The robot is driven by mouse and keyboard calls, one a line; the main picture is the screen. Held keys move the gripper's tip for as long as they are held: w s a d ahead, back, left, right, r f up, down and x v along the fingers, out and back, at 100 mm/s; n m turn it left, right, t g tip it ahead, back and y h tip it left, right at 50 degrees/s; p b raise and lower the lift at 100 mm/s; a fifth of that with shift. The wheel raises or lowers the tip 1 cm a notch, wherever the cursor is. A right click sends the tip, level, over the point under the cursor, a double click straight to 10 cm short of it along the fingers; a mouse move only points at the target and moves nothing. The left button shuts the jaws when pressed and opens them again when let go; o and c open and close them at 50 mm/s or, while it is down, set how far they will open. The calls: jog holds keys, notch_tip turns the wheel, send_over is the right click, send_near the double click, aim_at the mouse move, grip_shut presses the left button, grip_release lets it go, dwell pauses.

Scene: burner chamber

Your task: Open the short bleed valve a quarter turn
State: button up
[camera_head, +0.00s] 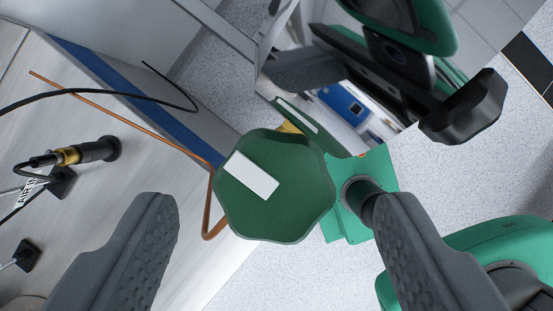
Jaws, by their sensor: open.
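A dark green, scalloped valve knob (300,205) with a blank white label (252,175) faces me in the middle of the view. I take it to be the bleed valve; no name shows on it. My gripper (272,206) is open. Its left grey finger is at lower left and its right finger at lower right, with the knob appearing in the gap slightly beyond the fingertips. Neither finger visibly touches the knob. The valve's stem and body are mostly hidden behind the knob.
A thin copper tube (125,115) runs past the knob's left side. A brass and black fitting (85,152) with an "AIR IN" tag (30,190) sits on the pale panel at left. A teal plate (348,225) is behind right. A black and green chair (400,50) fills the top right.

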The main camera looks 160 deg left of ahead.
jog(key=shift+x, duration=0.95)
jog(key=c, duration=1)
jog(key=shift+f+n+y+b, duration=0.15)
jog(key=shift+n+y+b, duration=0.15)
jog(key=shift+n+b, duration=0.45)
jog(key=shift+d+n+y+b, duration=0.1)
jog(key=shift+n+y+b, duration=0.2)
jog(key=shift+n+b, duration=0.6)
jog(key=o, duration=1)
jog(key=shift+r, duration=0.35)
